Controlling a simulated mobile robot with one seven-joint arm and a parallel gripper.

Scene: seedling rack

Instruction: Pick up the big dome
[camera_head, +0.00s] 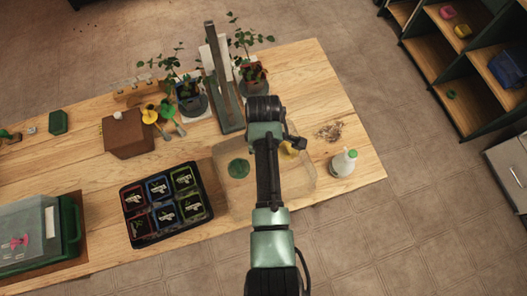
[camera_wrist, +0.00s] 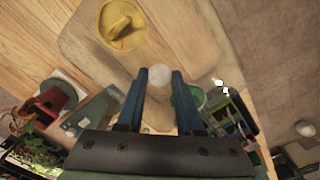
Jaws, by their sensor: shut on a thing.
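The big dome (camera_head: 228,150) is a clear, rounded box-shaped cover at the right part of the wooden table, partly hidden behind my arm. In the wrist view its clear wall (camera_wrist: 75,45) spreads wide below my gripper (camera_wrist: 158,90). A pale round knob (camera_wrist: 159,72) sits between the two blue fingers, and my gripper is shut on it. In the head view my arm hides the fingers. I cannot tell whether the dome rests on the table or is raised.
A green disc (camera_head: 238,168) and a yellow piece (camera_head: 289,148) show through or beside the dome. A spray bottle (camera_head: 343,163) stands at right, a black seedling tray (camera_head: 206,214) at left. A tall stand (camera_head: 217,80) and potted plants (camera_head: 190,98) are behind. Another clear cover (camera_head: 22,226) is far left.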

